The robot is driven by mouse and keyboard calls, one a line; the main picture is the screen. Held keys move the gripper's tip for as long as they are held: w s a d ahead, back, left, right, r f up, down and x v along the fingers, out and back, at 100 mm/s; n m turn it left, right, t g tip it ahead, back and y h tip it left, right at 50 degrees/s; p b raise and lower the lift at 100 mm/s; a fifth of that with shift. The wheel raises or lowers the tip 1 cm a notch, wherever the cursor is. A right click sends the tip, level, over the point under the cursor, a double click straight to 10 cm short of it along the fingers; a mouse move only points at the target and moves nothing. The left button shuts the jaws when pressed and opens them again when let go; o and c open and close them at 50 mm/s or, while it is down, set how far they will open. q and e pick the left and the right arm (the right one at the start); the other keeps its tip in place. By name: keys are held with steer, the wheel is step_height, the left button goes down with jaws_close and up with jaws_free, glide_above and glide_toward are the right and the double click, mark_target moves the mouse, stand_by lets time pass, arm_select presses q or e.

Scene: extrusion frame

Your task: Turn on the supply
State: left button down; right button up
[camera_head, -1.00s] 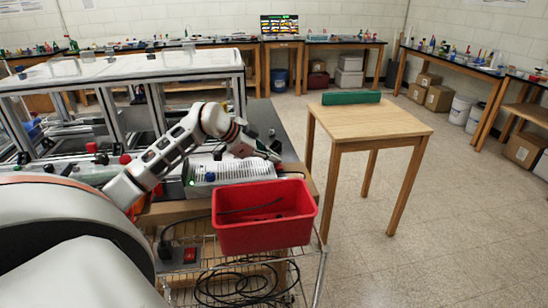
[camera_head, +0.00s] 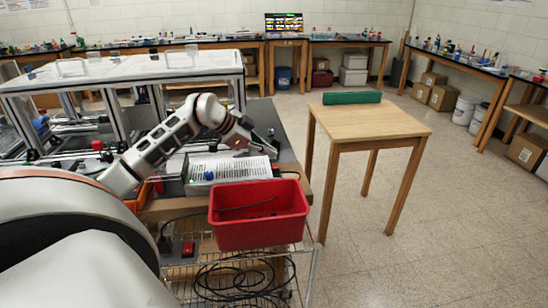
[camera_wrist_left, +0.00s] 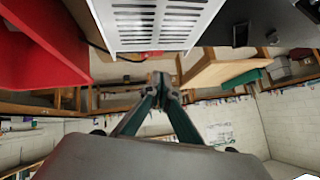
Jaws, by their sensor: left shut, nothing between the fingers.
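The supply is a pale box with a slotted, perforated top (camera_head: 232,168), standing on the bench behind the red bin. A blue knob (camera_head: 209,176) shows on its left front. In the left wrist view the supply's slotted casing (camera_wrist_left: 155,18) fills the top middle. My left gripper (camera_head: 268,140) is above the far right side of the supply, apart from its front knob. In the left wrist view its two dark green fingers (camera_wrist_left: 160,80) meet at the tips, with nothing between them. My right gripper is not in view.
A red bin (camera_head: 258,232) with a dark cable in it stands in front of the supply. A power strip with a red switch (camera_head: 188,248) lies on the wire shelf below, beside coiled black cable (camera_head: 240,280).

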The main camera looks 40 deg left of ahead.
arm_select(q)
steer(key=r, duration=0.1)
steer(key=s+a+b, duration=0.1)
steer(key=r, duration=0.1)
steer(key=shift+s+a+r, duration=0.3)
steer(key=shift+s+r, duration=0.05)
steer(key=w+a+b+v, duration=0.1)
steer(key=v, duration=0.5)
steer(key=shift+s+a+r+b, duration=0.2)
steer(key=shift+s+r+b, duration=0.05)
steer(key=shift+r+b, duration=0.1)
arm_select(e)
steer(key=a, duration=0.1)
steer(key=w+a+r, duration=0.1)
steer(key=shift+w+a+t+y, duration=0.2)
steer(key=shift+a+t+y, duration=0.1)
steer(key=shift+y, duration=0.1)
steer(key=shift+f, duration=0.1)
